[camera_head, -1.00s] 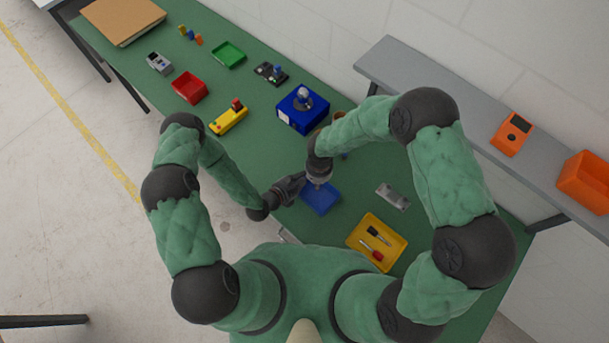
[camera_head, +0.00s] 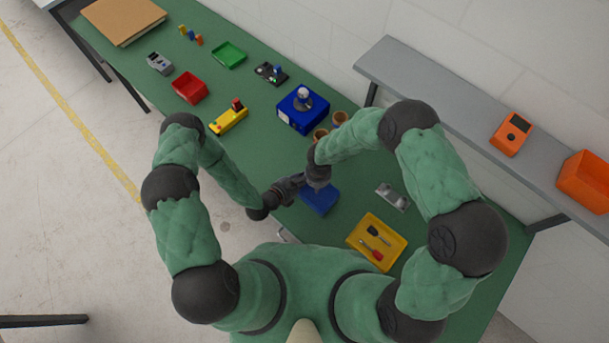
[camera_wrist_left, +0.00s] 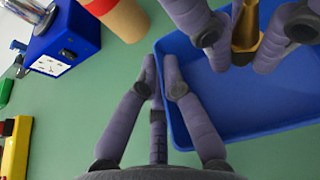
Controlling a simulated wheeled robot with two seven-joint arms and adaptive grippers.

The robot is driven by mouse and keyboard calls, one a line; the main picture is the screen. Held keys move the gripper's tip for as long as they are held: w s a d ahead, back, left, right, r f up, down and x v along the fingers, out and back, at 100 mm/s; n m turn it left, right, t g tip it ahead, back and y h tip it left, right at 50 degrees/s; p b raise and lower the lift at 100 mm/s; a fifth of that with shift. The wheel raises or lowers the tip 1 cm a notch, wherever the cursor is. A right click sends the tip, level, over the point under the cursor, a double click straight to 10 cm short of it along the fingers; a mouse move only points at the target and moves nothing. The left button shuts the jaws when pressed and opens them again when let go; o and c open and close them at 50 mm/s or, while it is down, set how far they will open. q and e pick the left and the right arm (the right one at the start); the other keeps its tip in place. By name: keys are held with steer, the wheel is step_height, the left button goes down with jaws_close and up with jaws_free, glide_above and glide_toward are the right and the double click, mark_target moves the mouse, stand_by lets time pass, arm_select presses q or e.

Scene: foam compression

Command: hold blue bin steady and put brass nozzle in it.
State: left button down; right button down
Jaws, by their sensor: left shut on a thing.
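The blue bin (camera_head: 321,203) stands on the green table in front of my body; its rim and floor (camera_wrist_left: 245,105) fill the right of the left wrist view. My left gripper (camera_head: 297,183) reaches in from the left. Its fingers (camera_wrist_left: 163,72) are shut on the bin's near-side wall in the left wrist view. My right gripper (camera_head: 318,183) points down over the bin. Its fingers (camera_wrist_left: 246,50) are closed around the brass nozzle (camera_wrist_left: 246,28), above the bin floor. The nozzle is hidden in the head view.
A yellow tray (camera_head: 394,255) with tools and a grey metal part (camera_head: 392,197) lie to the right. A blue box (camera_head: 302,115) and tan cups (camera_head: 340,118) stand behind. A yellow control box (camera_head: 229,121) and red bin (camera_head: 190,90) are farther left.

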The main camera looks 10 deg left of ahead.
arm_select(q)
steer(key=shift+s+d+r, duration=0.2)
steer(key=shift+d+r, duration=0.05)
steer(key=shift+d, duration=0.05)
arm_select(e)
steer(key=shift+s+d+f, duration=0.15)
steer(key=shift+s+f, duration=0.6)
steer(key=shift+f, duration=0.25)
steer(key=c, duration=1.1)
jaws_free()
steer(key=shift+d, duration=0.1)
arm_select(q)
steer(key=shift+w+a+f, duration=0.15)
steer(key=shift+w, duration=0.05)
arm_select(e)
steer(key=r, duration=0.4)
steer(key=w+r, duration=0.1)
steer(key=r, duration=0.8)
steer(key=shift+w+a+r, duration=0.25)
